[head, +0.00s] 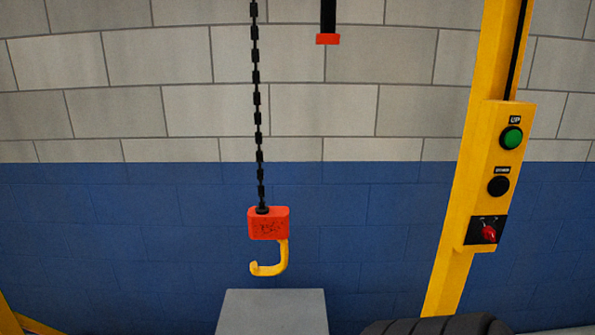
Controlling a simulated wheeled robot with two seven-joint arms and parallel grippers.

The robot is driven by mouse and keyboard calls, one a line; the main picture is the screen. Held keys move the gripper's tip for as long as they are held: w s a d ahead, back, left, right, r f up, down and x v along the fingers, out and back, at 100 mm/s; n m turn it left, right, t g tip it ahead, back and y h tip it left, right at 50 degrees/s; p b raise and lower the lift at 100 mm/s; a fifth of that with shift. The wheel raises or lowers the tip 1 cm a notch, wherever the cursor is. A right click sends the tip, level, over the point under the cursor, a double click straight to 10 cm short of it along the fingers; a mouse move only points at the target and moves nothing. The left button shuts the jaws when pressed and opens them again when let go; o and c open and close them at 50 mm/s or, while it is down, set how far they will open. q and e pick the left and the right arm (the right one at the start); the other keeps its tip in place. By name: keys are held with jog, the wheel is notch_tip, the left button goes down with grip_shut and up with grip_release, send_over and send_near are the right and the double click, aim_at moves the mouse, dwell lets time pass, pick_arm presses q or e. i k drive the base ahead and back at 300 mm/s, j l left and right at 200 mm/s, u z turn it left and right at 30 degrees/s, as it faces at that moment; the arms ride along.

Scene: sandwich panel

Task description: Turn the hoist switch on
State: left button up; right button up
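The hoist switch (489,234) is a small red knob on a black square plate, low on the yellow control box at the right of the head view. Above it on the same box (480,180) are a black button (498,187) and a green button (512,138) labelled UP. The knob appears tilted, but I cannot tell which setting it marks. Neither of my grippers shows in the head view.
A yellow hook (270,268) under a red block (268,223) hangs from a black chain (257,110). Below it stands a grey box-like surface (272,312). A black tyre-like object (440,326) is at the bottom, near the yellow post (448,285).

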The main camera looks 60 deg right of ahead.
aim_at(486, 229)
jog(key=k+l+z, duration=0.2)
jog(key=l, duration=0.7)
jog(key=l+z, duration=0.2)
jog(key=l, duration=0.7)
jog(key=z, duration=2.2)
